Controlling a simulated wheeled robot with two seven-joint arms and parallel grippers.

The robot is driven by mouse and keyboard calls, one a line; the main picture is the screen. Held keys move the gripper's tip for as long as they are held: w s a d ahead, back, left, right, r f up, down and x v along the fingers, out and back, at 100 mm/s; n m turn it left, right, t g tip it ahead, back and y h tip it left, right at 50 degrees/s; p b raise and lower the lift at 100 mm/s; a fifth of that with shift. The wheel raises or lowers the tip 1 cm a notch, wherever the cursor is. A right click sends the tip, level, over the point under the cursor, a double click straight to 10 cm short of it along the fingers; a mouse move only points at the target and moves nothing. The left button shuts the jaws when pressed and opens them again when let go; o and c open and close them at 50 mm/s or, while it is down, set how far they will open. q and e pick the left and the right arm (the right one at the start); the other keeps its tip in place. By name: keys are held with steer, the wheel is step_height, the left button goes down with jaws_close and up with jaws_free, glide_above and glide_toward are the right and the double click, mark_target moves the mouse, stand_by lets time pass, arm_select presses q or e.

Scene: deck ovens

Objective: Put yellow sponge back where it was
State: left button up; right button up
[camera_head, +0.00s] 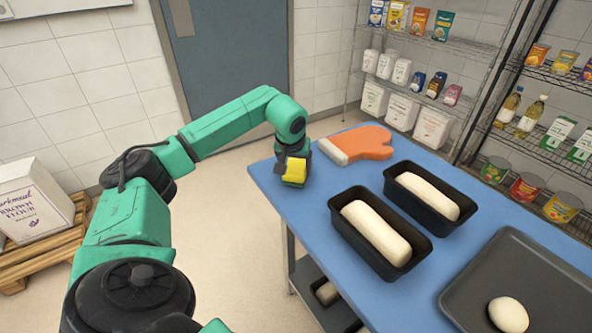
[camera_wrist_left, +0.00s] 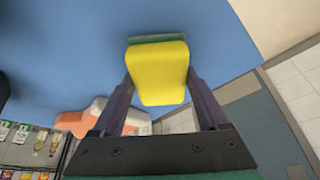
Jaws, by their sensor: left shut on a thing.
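The yellow sponge (camera_head: 295,169) has a green layer along one side and is at the far left corner of the blue table (camera_head: 283,192). My left gripper (camera_head: 296,160) is shut on it. In the left wrist view the yellow sponge (camera_wrist_left: 158,73) sits between the two fingers of my left gripper (camera_wrist_left: 160,88), with its green edge against or close to the blue surface. I cannot tell whether it touches the table. My right gripper is not in view.
An orange oven mitt (camera_head: 363,143) lies right of the sponge. Two black loaf pans with dough (camera_head: 376,229) (camera_head: 428,193) and a dark tray (camera_head: 520,275) with a dough ball (camera_head: 508,314) stand nearer. Wire shelves (camera_head: 440,55) stand behind. Some table around the sponge is clear.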

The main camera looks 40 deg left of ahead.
arm_select(q)
steer(key=shift+f, duration=0.55)
steer(key=o, duration=1.1)
steer(key=shift+f, duration=0.1)
steer(key=v, duration=1.2)
steer(key=shift+d, duration=0.1)
